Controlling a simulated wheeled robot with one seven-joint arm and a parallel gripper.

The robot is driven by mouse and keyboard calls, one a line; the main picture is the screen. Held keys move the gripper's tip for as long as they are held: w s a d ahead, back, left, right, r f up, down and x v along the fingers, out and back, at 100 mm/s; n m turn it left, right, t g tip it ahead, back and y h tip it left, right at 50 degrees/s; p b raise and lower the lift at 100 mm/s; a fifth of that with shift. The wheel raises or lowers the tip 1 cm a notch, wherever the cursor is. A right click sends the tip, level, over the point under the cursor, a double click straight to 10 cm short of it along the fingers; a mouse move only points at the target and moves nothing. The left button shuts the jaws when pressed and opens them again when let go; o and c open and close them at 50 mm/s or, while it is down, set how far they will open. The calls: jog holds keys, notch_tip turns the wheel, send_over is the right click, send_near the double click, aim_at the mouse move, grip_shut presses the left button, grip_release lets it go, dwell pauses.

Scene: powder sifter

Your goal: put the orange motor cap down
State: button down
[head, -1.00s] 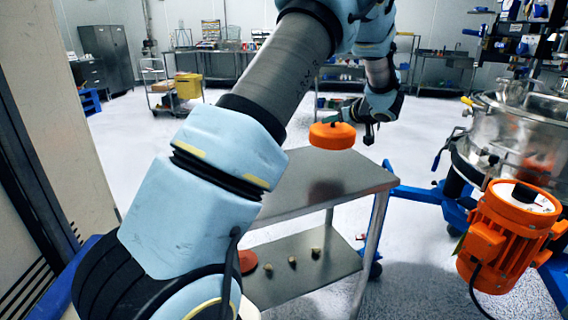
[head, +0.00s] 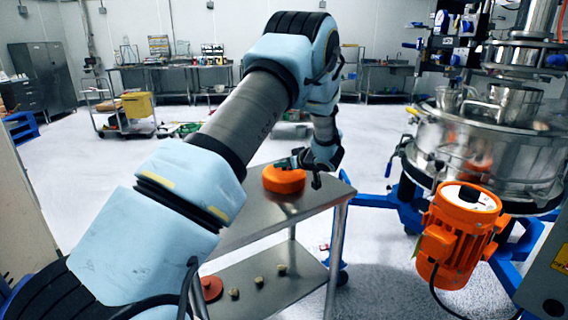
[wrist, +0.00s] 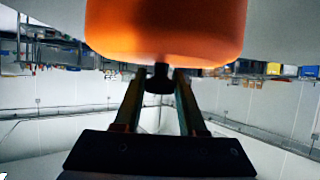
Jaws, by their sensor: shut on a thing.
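The orange motor cap (head: 284,181) is a round, thick disc at the far part of the steel cart's top (head: 262,216). It is close over the surface or touching it; I cannot tell which. My gripper (head: 301,160) is at the cap's upper right side, shut on it. In the wrist view the cap (wrist: 165,30) fills the top middle, and my gripper (wrist: 158,80) has its two fingers reaching to a dark knob on the cap. The orange motor (head: 460,232) stands at the right with its dark top part exposed.
The cart's lower shelf (head: 262,284) holds a reddish disc (head: 211,288) and several small tan pieces. A steel sifter vessel (head: 490,150) on a blue frame stands to the right. The near part of the cart top is bare.

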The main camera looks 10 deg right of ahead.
jog(key=shift+c, duration=2.4)
grip_release()
